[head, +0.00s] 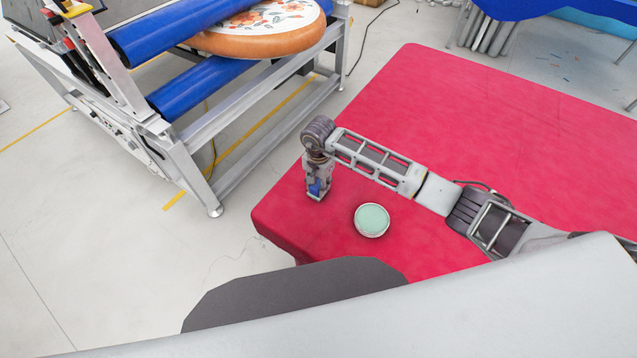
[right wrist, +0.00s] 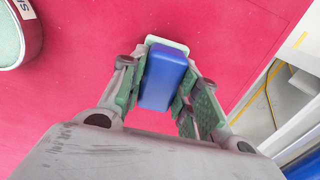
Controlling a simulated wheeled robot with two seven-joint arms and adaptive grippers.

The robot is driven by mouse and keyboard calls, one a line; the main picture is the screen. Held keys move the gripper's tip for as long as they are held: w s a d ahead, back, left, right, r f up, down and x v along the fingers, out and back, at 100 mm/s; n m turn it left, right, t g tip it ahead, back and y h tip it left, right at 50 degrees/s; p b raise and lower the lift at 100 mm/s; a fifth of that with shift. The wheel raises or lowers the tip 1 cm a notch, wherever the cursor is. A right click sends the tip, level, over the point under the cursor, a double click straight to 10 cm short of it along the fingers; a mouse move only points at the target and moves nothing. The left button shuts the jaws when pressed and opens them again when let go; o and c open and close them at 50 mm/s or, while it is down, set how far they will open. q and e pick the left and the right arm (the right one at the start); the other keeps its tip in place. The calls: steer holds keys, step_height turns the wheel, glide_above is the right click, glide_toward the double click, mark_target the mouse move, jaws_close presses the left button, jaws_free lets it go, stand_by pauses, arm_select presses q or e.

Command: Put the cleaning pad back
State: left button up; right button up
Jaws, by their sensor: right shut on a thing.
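The cleaning pad (right wrist: 163,78) is a blue block with a pale green-white layer at its far end. My right gripper (right wrist: 160,92) has its two fingers closed on the sides of the blue block in the right wrist view. In the head view my right gripper (head: 317,193) points down over the near left part of the red table (head: 480,120), and only a little blue of the pad shows between the fingers. I cannot tell whether the pad touches the table. My left gripper is not in view.
A round white tin (head: 372,220) with a pale green top stands on the table, right of the gripper; it also shows in the right wrist view (right wrist: 12,38). A metal frame with blue rollers (head: 200,85) carries an orange-rimmed round board (head: 262,38) beyond the table's left edge.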

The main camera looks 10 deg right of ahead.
mark_target(319, 183)
steer(key=shift+f, duration=0.15)
steer(key=o, duration=1)
steer(key=shift+r, duration=0.2)
steer(key=shift+r+b, duration=1.25)
steer(key=shift+r, duration=4.75)
